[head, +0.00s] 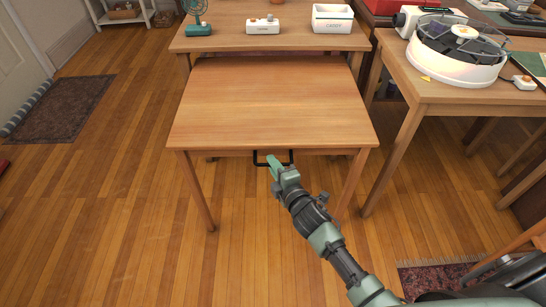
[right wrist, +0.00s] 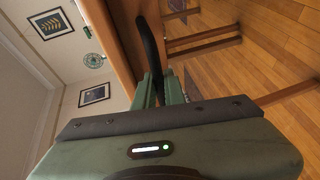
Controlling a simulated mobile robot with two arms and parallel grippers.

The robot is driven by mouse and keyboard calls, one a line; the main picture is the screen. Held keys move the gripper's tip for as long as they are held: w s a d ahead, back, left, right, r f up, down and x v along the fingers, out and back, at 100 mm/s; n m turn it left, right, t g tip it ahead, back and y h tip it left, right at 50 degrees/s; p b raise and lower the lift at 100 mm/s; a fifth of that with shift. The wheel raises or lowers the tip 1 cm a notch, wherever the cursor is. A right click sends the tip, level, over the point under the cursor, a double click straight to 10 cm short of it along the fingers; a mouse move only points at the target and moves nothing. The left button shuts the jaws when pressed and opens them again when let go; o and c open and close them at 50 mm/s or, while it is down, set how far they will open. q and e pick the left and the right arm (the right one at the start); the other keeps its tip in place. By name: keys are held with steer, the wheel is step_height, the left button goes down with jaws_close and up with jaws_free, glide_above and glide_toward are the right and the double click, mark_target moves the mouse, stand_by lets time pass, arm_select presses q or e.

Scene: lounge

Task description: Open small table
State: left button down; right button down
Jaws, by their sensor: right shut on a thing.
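The small wooden table (head: 270,105) stands in the middle of the head view, partly under or against a second wooden table (head: 225,40) behind it. A black handle (head: 258,157) hangs at its front edge. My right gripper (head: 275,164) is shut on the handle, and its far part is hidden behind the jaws. In the right wrist view the dark handle (right wrist: 150,45) runs down between the green fingers (right wrist: 158,88), beside the table's wooden edge (right wrist: 115,40). My left gripper is not in view.
The back table carries a green fan (head: 198,20), a white box with an orange knob (head: 263,25) and a white caddy (head: 332,18). A side table (head: 440,95) with a round white machine (head: 455,65) stands close on the right. Floor in front and left is clear.

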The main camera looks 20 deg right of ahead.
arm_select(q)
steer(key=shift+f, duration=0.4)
arm_select(e)
steer(key=shift+s+f, duration=0.1)
steer(key=shift+s, duration=0.35)
steer(key=c, duration=1.5)
jaws_free()
